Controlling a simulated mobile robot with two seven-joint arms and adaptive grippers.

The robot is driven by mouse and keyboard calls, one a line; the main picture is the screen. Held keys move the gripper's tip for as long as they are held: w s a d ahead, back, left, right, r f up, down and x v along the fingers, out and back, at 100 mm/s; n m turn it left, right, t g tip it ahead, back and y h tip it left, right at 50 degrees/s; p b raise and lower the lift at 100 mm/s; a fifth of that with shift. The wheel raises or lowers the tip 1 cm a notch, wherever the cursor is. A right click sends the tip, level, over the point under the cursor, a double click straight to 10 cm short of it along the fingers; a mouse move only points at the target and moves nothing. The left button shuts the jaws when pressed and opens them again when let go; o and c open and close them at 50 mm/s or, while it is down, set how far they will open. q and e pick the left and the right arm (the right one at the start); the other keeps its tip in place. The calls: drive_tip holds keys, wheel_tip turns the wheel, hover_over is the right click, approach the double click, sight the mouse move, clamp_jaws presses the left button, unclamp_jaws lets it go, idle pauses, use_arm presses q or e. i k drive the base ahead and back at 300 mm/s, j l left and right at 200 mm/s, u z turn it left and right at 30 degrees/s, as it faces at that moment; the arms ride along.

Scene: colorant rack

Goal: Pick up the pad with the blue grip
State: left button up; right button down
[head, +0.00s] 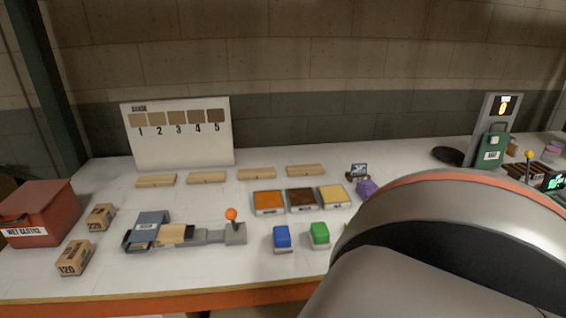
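The pad with the blue grip (282,236) stands upright on the white table near its front edge, left of the pad with the green grip (320,233). A small yellow bit right of the green pad is mostly hidden behind a large grey and black part of my own body. That part fills the lower right of the head view. Neither of my grippers shows in this view.
Orange, brown and yellow trays (302,199) sit behind the pads. A grey device with an orange-knobbed lever (232,216) is to the left. Small boxes (75,257) and a red wet-cloths bin (40,212) are further left. Wooden strips (206,177) lie behind.

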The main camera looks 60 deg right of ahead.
sight(281, 239)
drive_tip(key=l+z, duration=0.1)
drive_tip(key=z, duration=0.7)
drive_tip(key=l+z, duration=0.15)
drive_tip(key=z, duration=0.25)
drive_tip(key=l+z, duration=0.1)
drive_tip(key=z, duration=0.3)
